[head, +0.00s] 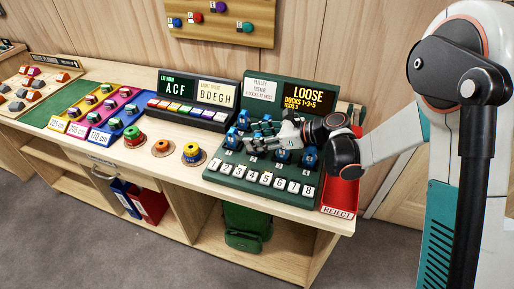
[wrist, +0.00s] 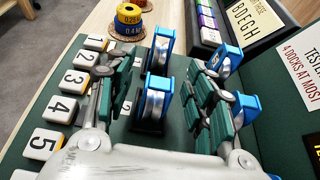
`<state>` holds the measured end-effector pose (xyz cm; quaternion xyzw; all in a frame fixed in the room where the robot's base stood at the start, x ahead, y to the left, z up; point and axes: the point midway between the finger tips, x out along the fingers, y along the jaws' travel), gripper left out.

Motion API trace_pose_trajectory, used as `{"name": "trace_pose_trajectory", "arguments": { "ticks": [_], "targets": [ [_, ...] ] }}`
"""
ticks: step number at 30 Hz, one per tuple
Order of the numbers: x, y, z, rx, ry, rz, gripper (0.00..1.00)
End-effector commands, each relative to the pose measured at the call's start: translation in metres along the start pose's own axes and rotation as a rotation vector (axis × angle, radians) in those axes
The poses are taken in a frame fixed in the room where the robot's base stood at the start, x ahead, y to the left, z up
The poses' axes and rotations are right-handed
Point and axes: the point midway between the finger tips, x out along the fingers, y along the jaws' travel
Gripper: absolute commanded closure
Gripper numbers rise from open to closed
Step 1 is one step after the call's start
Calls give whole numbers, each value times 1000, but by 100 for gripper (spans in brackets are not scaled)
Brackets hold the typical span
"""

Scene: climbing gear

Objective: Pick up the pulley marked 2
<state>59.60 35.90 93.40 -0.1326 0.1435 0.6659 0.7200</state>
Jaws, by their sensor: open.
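Several blue pulleys with silver wheels stand on the dark green tester board (head: 225,171). In the wrist view one pulley (wrist: 154,103) stands upright between my fingers, beside a small 2 on the board (wrist: 125,106). My gripper (wrist: 167,88) is open, with one finger on each side of that pulley and gaps showing. Another pulley (wrist: 161,47) stands just beyond it, and two more (wrist: 224,62) (wrist: 246,107) stand by the right finger. In the head view my gripper (head: 262,139) hides much of this pulley.
Number keys (head: 265,179) line the board's front edge. The sign (head: 306,99) reads LOOSE, docks 1+3+5. A red reject tray (head: 341,193) is at the right. Pulleys (head: 283,154) (head: 309,158) stand close to my gripper. Coloured spools (head: 192,153) are at the left.

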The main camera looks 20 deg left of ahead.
Motion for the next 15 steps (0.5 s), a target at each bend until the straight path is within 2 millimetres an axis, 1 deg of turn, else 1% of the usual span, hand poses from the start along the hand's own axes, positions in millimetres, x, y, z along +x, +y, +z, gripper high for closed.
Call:
{"name": "trace_pose_trajectory", "arguments": {
  "ticks": [1, 6, 7, 13, 15],
  "targets": [
    [3, 0, -1, 0, 0, 0, 51],
    [2, 0, 0, 1, 0, -1, 51],
    [2, 0, 1, 1, 0, -1, 53],
    [2, 0, 0, 0, 0, -1, 98],
    [2, 0, 0, 0, 0, -1, 100]
  ]
}}
